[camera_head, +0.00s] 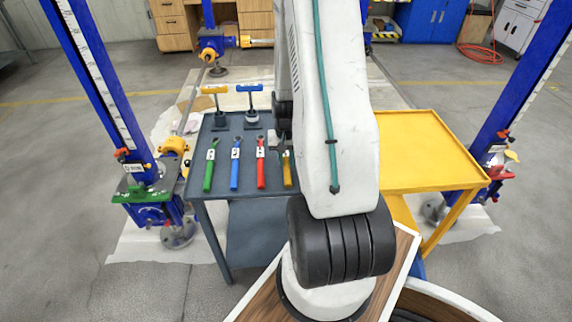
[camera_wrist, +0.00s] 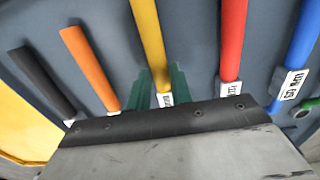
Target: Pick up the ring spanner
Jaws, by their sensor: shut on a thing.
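Several spanners with coloured handles lie in a row on the grey cart top (camera_head: 210,185). Green (camera_head: 209,172), blue (camera_head: 235,172) and red (camera_head: 261,170) ones show in the head view. The yellow spanner (camera_head: 287,173) is partly hidden by my arm there. In the wrist view, my gripper (camera_wrist: 161,75) has its green fingers on both sides of the yellow spanner (camera_wrist: 148,30) and is shut on it, near its white label. The yellow spanner's far end is hidden behind my gripper body. It appears to lie level with its neighbours; I cannot tell whether it touches the cart.
Orange (camera_wrist: 90,65) and black (camera_wrist: 42,82) handles lie left of the yellow one in the wrist view. Two T-handled tools (camera_head: 249,100) stand at the cart's back. A yellow cart (camera_head: 425,150) is on the right. Blue jack columns (camera_head: 95,75) stand either side.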

